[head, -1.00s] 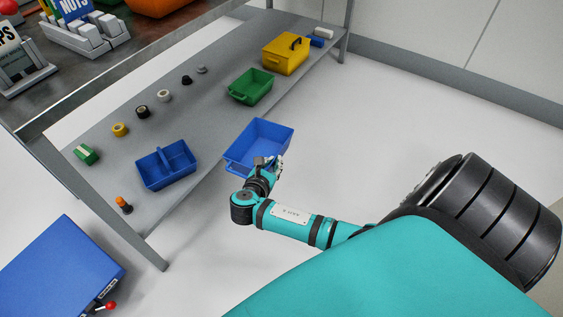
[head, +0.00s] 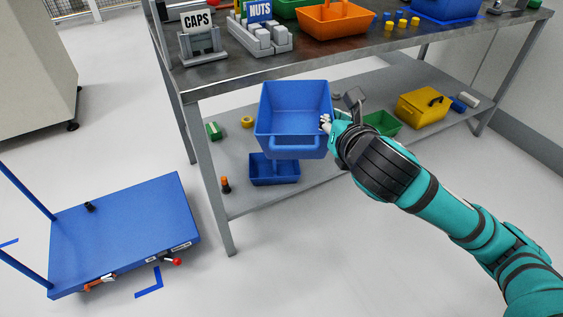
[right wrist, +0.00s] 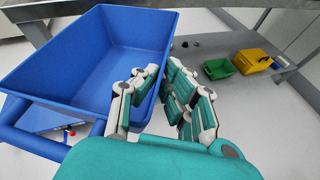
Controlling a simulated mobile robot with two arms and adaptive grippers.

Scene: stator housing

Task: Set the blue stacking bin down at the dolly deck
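The blue stacking bin (head: 292,108) is held up in the air in front of the workbench, roughly upright and open side up. It looks empty. My right gripper (head: 327,124) is shut on its right wall, with fingers on both sides of the rim; the right wrist view shows the bin (right wrist: 95,60) pinched between the fingers (right wrist: 160,88). The blue dolly deck (head: 125,228) stands on the floor at the lower left of the head view, apart from the bin. A small part of it shows under the bin in the right wrist view. My left gripper is not in view.
The workbench (head: 225,85) has a near leg (head: 215,190) between bin and dolly. Its lower shelf (head: 245,200) holds a blue divided tote (head: 273,172), a green bin (head: 382,122) and a yellow toolbox (head: 422,106). A black item (head: 90,206) lies on the deck.

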